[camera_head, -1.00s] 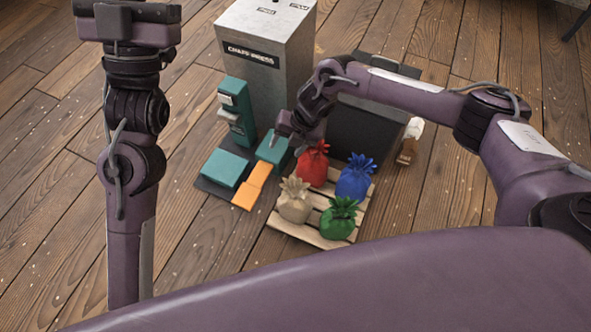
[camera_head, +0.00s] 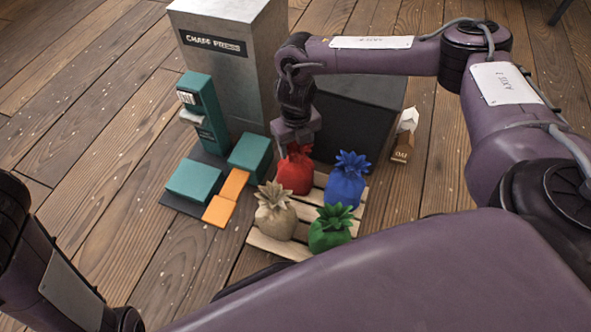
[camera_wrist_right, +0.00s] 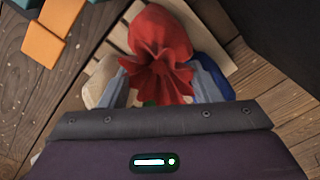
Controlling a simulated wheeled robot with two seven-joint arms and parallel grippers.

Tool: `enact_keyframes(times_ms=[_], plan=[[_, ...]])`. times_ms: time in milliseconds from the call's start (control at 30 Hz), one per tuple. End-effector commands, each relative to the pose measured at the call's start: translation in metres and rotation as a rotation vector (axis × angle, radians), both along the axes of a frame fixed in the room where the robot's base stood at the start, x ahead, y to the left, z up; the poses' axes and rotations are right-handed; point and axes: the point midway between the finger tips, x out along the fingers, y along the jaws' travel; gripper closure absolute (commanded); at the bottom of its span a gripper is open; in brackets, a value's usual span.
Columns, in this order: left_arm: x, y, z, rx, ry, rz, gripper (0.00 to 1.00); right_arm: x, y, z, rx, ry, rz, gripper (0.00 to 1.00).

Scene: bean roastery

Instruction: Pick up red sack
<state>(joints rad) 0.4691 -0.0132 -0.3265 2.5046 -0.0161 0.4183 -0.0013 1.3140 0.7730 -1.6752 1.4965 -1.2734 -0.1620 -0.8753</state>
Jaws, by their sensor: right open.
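The red sack (camera_head: 295,174) stands at the back left of a wooden slatted pallet (camera_head: 272,246), its gathered top upward. My right gripper (camera_head: 296,150) is right above it, pointing down at the ruffled top. In the right wrist view, the red sack (camera_wrist_right: 158,40) has its ruffle between the two open grey fingers of the gripper (camera_wrist_right: 160,82); I cannot tell whether they touch it. Part of my left arm shows at the lower left in the head view, but its gripper is out of view.
A blue sack (camera_head: 345,182), a green sack (camera_head: 332,229) and a beige sack (camera_head: 276,214) share the pallet. A grey chaff press (camera_head: 228,70), a dark box (camera_head: 358,128), a teal device (camera_head: 204,110) and teal and orange blocks (camera_head: 220,210) stand nearby.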

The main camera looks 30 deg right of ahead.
Motion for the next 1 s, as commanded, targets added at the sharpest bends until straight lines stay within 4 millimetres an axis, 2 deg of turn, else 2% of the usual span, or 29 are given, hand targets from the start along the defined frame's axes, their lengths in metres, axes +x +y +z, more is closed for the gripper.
enact_keyframes(times_ms=[33, 100, 400, 833, 1000], plan=[[-0.0037, 0.0031, -0.0042, -0.009, -0.011, 0.006, 1.0, 0.0002, 0.0001, -0.0126, 0.0, 0.0, 0.0, 0.43], [-0.0066, 0.0058, -0.0022, -0.017, -0.018, 0.012, 1.0, 0.0002, 0.0, -0.0184, 0.0, 0.001, 0.0, 0.43], [-0.008, 0.0076, 0.0021, -0.022, -0.019, 0.017, 1.0, 0.0004, 0.0002, -0.0197, 0.001, 0.0, -0.001, 0.43], [-0.008, 0.0076, 0.0019, -0.022, -0.019, 0.017, 1.0, 0.0003, 0.0001, -0.0198, 0.0, 0.0, -0.002, 0.98], [-0.0082, 0.0075, 0.0019, -0.021, -0.02, 0.017, 1.0, 0.0002, -0.0001, -0.0199, 0.0, 0.0, -0.002, 1.0]])
